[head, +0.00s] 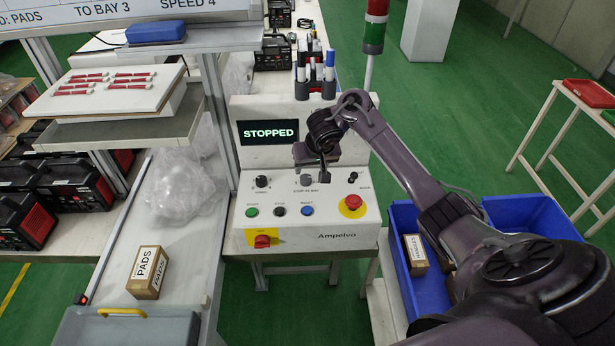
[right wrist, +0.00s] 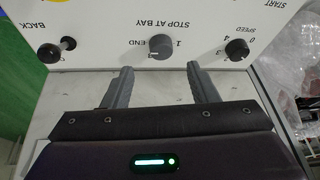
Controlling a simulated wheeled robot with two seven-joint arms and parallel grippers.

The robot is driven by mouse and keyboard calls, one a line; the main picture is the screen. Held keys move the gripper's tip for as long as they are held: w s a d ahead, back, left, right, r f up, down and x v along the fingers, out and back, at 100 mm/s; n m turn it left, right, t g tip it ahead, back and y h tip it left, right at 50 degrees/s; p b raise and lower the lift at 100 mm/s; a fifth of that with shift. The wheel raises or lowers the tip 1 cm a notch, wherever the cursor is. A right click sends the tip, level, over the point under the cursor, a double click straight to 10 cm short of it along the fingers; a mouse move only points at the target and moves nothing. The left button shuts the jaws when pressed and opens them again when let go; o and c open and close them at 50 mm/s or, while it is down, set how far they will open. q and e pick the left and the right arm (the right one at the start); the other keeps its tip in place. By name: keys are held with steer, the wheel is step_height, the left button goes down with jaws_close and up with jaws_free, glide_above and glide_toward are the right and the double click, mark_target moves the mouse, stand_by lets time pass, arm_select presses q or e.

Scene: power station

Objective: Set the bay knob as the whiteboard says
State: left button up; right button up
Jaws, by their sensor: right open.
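The whiteboard (head: 100,14) at the top left reads "PADS", "TO BAY 3", "SPEED 4"; its left part is cut off. The control panel (head: 305,215) has a screen (head: 269,132) reading "STOPPED". The bay knob (right wrist: 161,48), grey and round under the label "STOP AT BAY", shows in the right wrist view; its exact setting is hard to read. My right gripper (right wrist: 157,71) is open and empty, its fingertips just short of the knob and to either side of it. In the head view the gripper (head: 322,172) hangs over the panel. My left gripper is out of view.
The speed knob (right wrist: 238,49) and the back lever (right wrist: 60,49) flank the bay knob. Lower on the panel are push buttons, a red emergency stop (head: 352,202) and a red switch (head: 262,241). A PADS box (head: 148,272) lies on the conveyor at left.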

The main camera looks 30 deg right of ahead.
mark_target(307, 178)
steer(key=b+x, duration=0.1)
steer(key=x, duration=0.6)
steer(key=shift+a, duration=0.1)
steer(key=c, duration=1)
steer(key=shift+o, duration=0.2)
